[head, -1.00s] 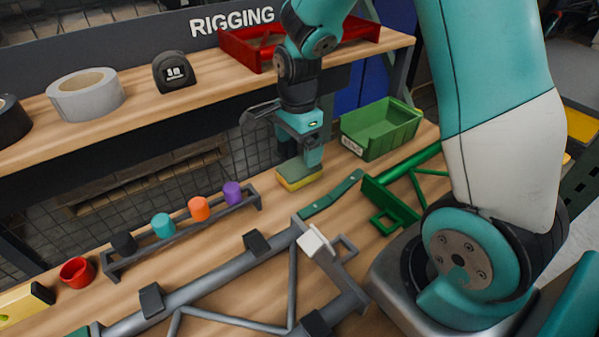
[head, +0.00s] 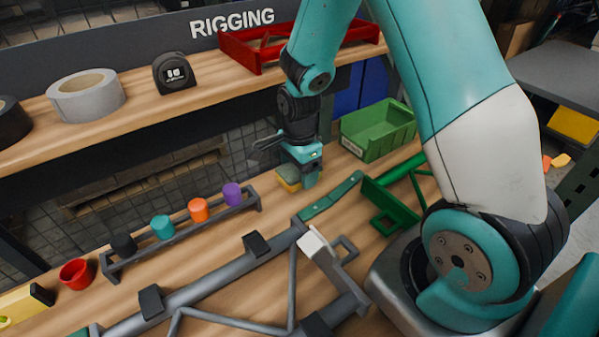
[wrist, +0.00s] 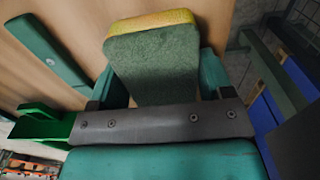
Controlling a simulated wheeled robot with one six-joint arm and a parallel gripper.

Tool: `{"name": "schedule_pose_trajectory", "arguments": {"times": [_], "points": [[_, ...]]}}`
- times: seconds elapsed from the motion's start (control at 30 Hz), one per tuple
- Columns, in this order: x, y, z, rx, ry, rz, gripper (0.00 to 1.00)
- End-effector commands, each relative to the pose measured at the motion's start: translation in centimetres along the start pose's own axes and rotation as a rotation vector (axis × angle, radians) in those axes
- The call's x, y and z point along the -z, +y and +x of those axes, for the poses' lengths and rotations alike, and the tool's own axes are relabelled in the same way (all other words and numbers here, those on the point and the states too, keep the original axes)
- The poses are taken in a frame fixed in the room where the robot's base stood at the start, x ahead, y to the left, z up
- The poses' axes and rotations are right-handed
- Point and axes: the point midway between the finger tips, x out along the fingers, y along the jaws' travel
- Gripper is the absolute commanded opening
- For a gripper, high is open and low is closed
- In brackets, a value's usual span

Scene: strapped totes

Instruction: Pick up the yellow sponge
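The yellow sponge (head: 289,178) lies on the wooden bench, with a green-grey top layer; my gripper partly covers it in the head view. In the wrist view the sponge (wrist: 155,60) shows its green face, with a yellow edge at the top. My gripper (head: 306,178) is lowered at the sponge. In the wrist view its two teal fingers (wrist: 162,88) stand on either side of the sponge, very close to its sides. A thin gap seems to show by the right finger. A firm grip is not visible.
A green bin (head: 378,130) stands right of the gripper. A green flat bar (head: 331,196) and a green bracket (head: 385,212) lie in front. A rack with coloured plugs (head: 185,232) is to the left. A shelf (head: 130,118) runs behind, above bench level.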

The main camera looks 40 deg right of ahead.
Motion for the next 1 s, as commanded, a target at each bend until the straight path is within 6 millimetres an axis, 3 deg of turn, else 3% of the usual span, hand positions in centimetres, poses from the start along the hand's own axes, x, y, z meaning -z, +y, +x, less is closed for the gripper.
{"name": "schedule_pose_trajectory", "arguments": {"times": [0.03, 0.1, 0.47, 0.63, 0.77, 1.0], "points": [[0.0, 0.0, 0.0, 0.000, 0.000, 0.000, 0.62], [0.0, 0.0, 0.0, 0.000, 0.000, 0.000, 0.47], [0.0, 0.0, -0.1, 0.000, 0.000, 0.000, 0.46], [0.0, -0.1, -1.1, 0.004, 0.000, 0.000, 0.46], [0.0, -0.1, -3.1, 0.006, 0.000, 0.000, 0.46], [0.0, -0.2, -10.4, 0.010, 0.001, 0.000, 0.46]]}}
